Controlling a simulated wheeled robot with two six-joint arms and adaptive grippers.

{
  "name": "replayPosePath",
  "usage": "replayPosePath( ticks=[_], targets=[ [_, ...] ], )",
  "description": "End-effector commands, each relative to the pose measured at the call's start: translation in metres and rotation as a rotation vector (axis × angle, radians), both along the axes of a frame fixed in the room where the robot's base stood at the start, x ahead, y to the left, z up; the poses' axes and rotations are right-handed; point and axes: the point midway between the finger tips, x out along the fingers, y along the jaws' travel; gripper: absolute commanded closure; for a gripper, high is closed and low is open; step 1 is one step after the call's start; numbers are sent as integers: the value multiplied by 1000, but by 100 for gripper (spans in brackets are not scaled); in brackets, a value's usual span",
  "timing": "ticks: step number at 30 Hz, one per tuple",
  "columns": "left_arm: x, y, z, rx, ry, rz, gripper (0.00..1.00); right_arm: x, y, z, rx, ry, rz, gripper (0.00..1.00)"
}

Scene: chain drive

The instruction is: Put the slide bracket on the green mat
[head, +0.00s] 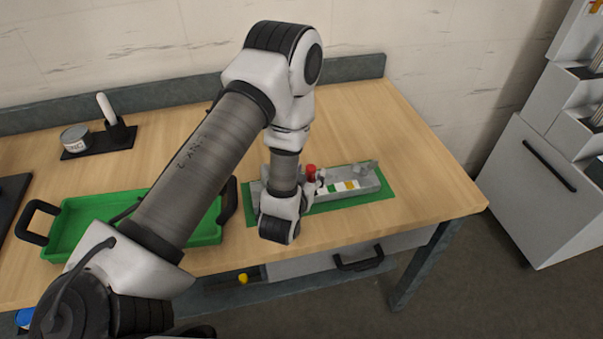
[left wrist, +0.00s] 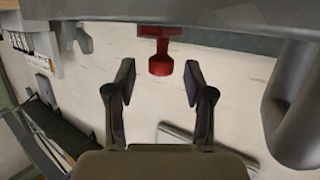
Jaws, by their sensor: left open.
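A long grey unit (head: 360,185) with coloured labels and a red knob (head: 311,172) lies on the green mat (head: 378,210). I cannot tell which grey part is the slide bracket. My left gripper (head: 319,182) is at the front of the unit, close to the red knob, and partly hidden by my wrist. In the left wrist view my left gripper (left wrist: 158,82) is open and empty. The red knob (left wrist: 160,62) shows between and just beyond its fingertips, with no finger seen closed on it. A grey body (left wrist: 235,25) crosses the top. My right gripper is not in view.
A green tray (head: 75,228) with black handles stands at the left, partly behind my arm. A dark holder with a can (head: 75,138) stands at the back left. The table (head: 420,165) is clear right of the mat. A grey cabinet (head: 540,190) stands at the right.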

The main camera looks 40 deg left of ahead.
Motion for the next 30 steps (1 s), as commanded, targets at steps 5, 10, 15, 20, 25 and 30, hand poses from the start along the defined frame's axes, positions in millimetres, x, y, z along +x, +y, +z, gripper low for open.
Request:
replayPosePath(
  ticks=[5, 10, 15, 20, 25, 30],
  targets=[
    [-34, -12, 8, 1, 2, -3, 47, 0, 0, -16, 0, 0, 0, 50],
    [-71, -23, 32, 3, 3, -3, 47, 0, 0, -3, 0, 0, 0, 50],
    [-92, -30, 41, 2, 4, -2, 47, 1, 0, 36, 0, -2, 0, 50],
    [-106, -34, 41, 1, 0, 0, 47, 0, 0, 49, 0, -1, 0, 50],
    [-109, -35, 38, 1, -4, 0, 47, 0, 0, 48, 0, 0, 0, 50],
    [-109, -35, 38, 1, -4, 0, 47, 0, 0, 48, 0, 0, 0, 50]
  ],
)
